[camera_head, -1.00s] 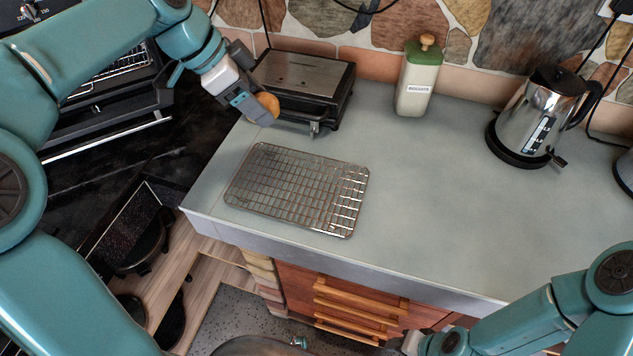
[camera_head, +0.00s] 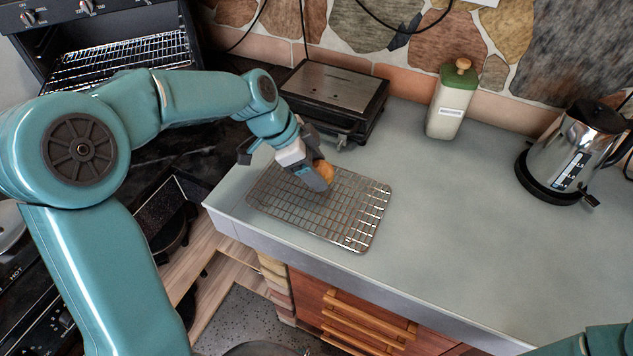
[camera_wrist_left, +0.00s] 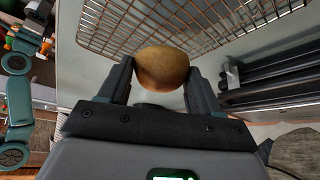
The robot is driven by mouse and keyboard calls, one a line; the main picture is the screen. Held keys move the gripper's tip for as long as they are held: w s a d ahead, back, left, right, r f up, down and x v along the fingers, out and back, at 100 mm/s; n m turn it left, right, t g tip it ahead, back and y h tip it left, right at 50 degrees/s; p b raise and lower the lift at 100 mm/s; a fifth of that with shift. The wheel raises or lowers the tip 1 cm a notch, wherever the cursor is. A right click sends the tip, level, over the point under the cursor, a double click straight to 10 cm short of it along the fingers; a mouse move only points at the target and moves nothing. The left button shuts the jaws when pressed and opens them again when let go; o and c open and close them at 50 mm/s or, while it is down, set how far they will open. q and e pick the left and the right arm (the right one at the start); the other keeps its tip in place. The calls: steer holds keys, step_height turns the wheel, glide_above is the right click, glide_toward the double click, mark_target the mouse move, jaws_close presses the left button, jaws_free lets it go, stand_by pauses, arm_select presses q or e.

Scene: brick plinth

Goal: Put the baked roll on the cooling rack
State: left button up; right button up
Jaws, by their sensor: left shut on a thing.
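The baked roll (camera_head: 324,170) is golden brown and sits between the fingers of my left gripper (camera_head: 320,178), which is shut on it. In the head view the roll shows over the upper middle of the cooling rack (camera_head: 362,222), a wire grid lying flat on the counter. The left wrist view shows the roll (camera_wrist_left: 162,68) between both fingertips, with the rack's wires (camera_wrist_left: 130,28) beyond it. I cannot tell whether the roll touches the wires. My right gripper is out of view; only part of my right arm shows at the bottom right.
A black and silver grill press (camera_head: 335,95) stands behind the rack. A green-lidded canister (camera_head: 447,108) and a steel kettle (camera_head: 572,155) stand farther right. An open oven (camera_head: 120,60) is at the far left. The counter right of the rack is clear (camera_head: 450,220).

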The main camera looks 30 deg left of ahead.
mark_target(316, 194)
arm_select(q)
step_height(316, 194, down, 4)
steer(key=shift+d+f, duration=0.1)
steer(key=shift+f, duration=0.15)
steer(key=shift+w+f, duration=0.1)
steer(key=shift+f, duration=0.25)
steer(key=shift+r, duration=0.1)
steer(key=o, duration=1)
steer(key=shift+f, duration=0.2)
steer(key=shift+r, duration=0.1)
